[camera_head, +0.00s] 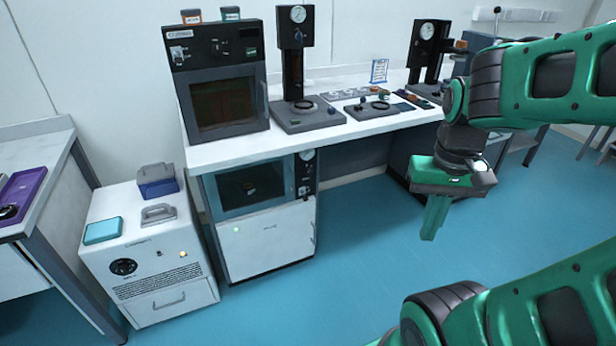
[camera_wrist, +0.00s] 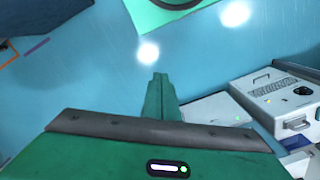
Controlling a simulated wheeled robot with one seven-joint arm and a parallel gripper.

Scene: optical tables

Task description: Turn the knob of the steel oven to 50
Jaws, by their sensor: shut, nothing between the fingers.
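A pale metal oven-like unit (camera_head: 265,245) with a glass window stands under the bench. Its dark side panel carries a round gauge (camera_head: 307,155) and a small knob (camera_head: 304,190), too small to read. A dark oven (camera_head: 222,100) with a brown window sits on the bench above, with small controls on its top panel. I cannot tell for certain which is the steel oven. My gripper (camera_head: 430,236) is shut and empty, pointing down over open floor, right of both units and apart from them. Its closed fingers show in the wrist view (camera_wrist: 160,82).
A white box unit (camera_head: 150,250) with a black dial (camera_head: 123,267) stands left of the under-bench unit. The white bench (camera_head: 230,152) overhangs that unit and carries gauge stands (camera_head: 296,75). Blue floor (camera_head: 370,270) is clear before the bench. A side table (camera_head: 50,150) stands far left.

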